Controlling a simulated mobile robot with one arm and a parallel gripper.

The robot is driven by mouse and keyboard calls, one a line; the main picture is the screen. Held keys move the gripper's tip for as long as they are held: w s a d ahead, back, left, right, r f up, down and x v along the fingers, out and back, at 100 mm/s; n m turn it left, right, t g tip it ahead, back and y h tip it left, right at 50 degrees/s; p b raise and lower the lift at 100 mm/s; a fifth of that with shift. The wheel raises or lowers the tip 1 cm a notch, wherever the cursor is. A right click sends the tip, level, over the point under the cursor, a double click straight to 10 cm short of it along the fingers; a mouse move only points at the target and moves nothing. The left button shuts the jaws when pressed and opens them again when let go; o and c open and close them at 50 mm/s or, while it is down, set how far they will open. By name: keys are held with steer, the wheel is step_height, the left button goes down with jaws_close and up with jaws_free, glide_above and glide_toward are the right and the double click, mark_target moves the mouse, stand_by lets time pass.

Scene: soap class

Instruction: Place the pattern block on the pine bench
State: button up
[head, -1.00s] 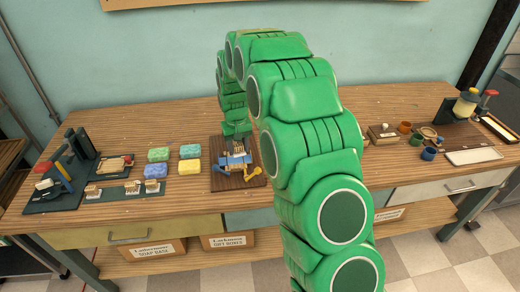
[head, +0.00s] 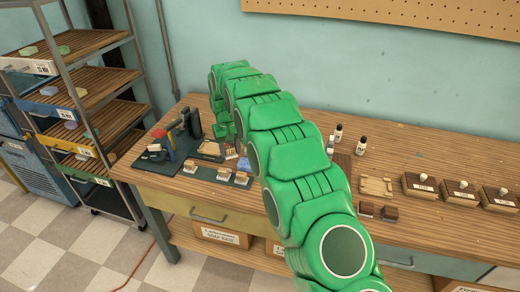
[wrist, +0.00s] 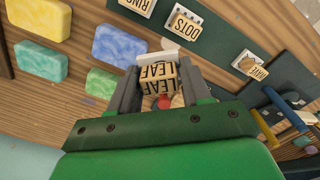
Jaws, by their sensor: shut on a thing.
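The pattern block (wrist: 158,88) is pale wood with dark "LEAF" lettering. In the wrist view it sits between the grey fingers of my gripper (wrist: 158,80), which is shut on it. A small red part shows just below it. In the head view my gripper (head: 229,143) is above the left part of the pine bench (head: 215,110), beside the dark green block stand, partly hidden by my arm. The bench has a striped wooden top, and bare wood (wrist: 55,95) shows in the wrist view. I cannot tell the block's exact height above it.
Blocks marked "DOTS" (wrist: 183,23) and "RINGS" (wrist: 137,3) stand on a dark green strip. Blue soap (wrist: 118,47), yellow soap (wrist: 40,18) and green soap (wrist: 40,62) lie close to the gripper. A dark press (head: 185,135) is at left. Bottles (head: 361,145) and stamp boxes (head: 420,187) are at right.

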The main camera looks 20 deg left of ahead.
steer(key=n, duration=0.1)
glide_above(207, 174)
steer(key=shift+a+f, duration=0.1)
steer(key=shift+f, duration=3.25)
steer(key=shift+f, duration=0.4)
steer(key=o, duration=1.2)
steer(key=shift+r, duration=0.1)
